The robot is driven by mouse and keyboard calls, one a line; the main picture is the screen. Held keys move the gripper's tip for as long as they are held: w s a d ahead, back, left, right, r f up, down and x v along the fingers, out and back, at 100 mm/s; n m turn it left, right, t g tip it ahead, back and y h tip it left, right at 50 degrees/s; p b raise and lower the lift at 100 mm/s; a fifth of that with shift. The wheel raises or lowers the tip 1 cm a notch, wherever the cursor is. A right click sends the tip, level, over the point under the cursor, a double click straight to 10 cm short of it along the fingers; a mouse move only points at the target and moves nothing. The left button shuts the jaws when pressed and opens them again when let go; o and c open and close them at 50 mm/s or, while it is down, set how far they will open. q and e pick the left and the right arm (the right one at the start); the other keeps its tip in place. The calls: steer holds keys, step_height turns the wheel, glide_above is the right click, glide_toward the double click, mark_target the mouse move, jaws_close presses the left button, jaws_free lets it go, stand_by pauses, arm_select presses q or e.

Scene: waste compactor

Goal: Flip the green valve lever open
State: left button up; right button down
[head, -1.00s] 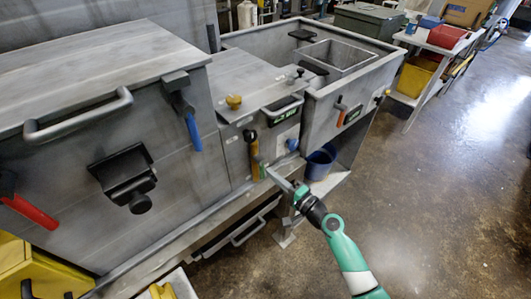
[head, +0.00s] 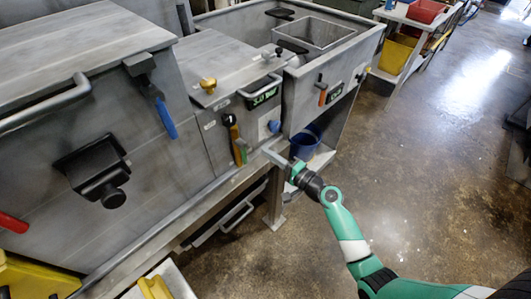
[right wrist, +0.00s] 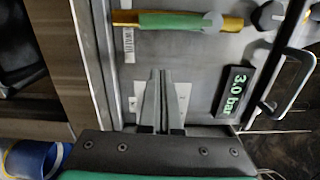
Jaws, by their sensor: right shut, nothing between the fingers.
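The green valve lever (head: 239,150) is on the front of the small middle cabinet, lying along a yellow pipe. In the right wrist view the lever (right wrist: 172,22) lies lengthwise along the yellow pipe (right wrist: 230,24) near the top of the picture. My right gripper (head: 270,155) is to the right of the lever in the head view, apart from it. In the right wrist view its fingers (right wrist: 161,78) are together and empty, with a gap between them and the lever. My left gripper is out of view.
A blue bucket (head: 304,142) stands below the sink unit. A blue lever (head: 166,117) hangs on the large left cabinet. The floor on the right is clear.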

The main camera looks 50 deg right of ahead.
steer(key=s+a, duration=0.1)
steer(key=s, duration=0.8)
steer(key=shift+s+a+p, duration=0.2)
steer(key=shift+a+p, duration=0.1)
steer(key=shift+p, duration=0.15)
